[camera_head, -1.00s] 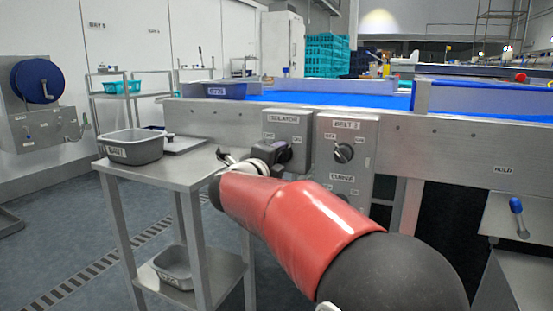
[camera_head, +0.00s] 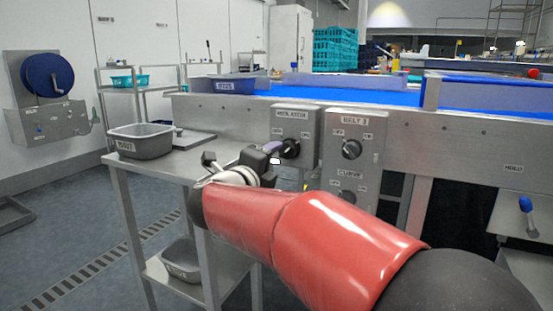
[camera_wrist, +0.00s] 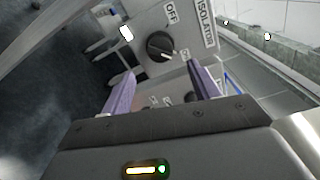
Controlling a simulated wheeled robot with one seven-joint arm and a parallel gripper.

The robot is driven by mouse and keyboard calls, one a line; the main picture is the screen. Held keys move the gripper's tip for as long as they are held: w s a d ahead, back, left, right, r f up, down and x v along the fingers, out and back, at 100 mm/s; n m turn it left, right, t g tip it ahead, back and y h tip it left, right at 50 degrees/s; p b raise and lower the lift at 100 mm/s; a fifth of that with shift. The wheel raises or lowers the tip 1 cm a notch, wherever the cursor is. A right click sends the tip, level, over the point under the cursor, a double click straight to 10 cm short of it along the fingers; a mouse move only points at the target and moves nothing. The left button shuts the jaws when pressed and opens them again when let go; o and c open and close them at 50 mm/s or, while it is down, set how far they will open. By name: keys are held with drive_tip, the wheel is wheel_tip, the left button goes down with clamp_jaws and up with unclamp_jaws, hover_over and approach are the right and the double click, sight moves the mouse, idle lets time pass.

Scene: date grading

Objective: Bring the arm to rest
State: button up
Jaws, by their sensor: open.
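My gripper (camera_head: 262,160) is at the end of my red arm, in front of the belt's control boxes. In the wrist view my gripper (camera_wrist: 160,92) is open, its two purple fingers apart with nothing between them. Beyond the fingertips is the isolator box with its black knob (camera_wrist: 160,46), beside an OFF label. The isolator knob also shows in the head view (camera_head: 289,148), just right of the gripper. From these views I cannot tell whether a finger touches the box.
A steel stand (camera_head: 190,157) with a grey bin (camera_head: 140,147) is to the left, a second grey bin (camera_head: 182,262) on its lower shelf. The BELT 1 knob (camera_head: 351,149) is right of the isolator. A blue-handled lever (camera_head: 527,206) is at far right.

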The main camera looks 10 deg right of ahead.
idle(0.3)
drive_tip(key=s+a+n+t+y, duration=0.25)
drive_tip(key=s+n+y, duration=0.45)
drive_tip(key=n+y, duration=0.8)
drive_tip(key=s+d+f+n+g+h, duration=0.1)
drive_tip(key=s+d+f+n+g, duration=0.1)
drive_tip(key=s+f+n+g, duration=0.4)
drive_tip(key=s+d+f+n+g+h, duration=0.1)
drive_tip(key=s+d+f+n+h, duration=0.15)
drive_tip(key=s+f, duration=0.6)
drive_tip(key=s+d+f+n+g+h, duration=0.1)
drive_tip(key=s+d+f+n+g, duration=0.25)
drive_tip(key=s+f, duration=0.4)
wheel_tip(320, 180, up, 14)
drive_tip(key=s+g+p, duration=0.1)
drive_tip(key=p, duration=1.2)
drive_tip(key=shift+s+a+r+n, duration=0.15)
drive_tip(key=shift+s+a+n, duration=0.15)
drive_tip(key=shift+s, duration=0.1)
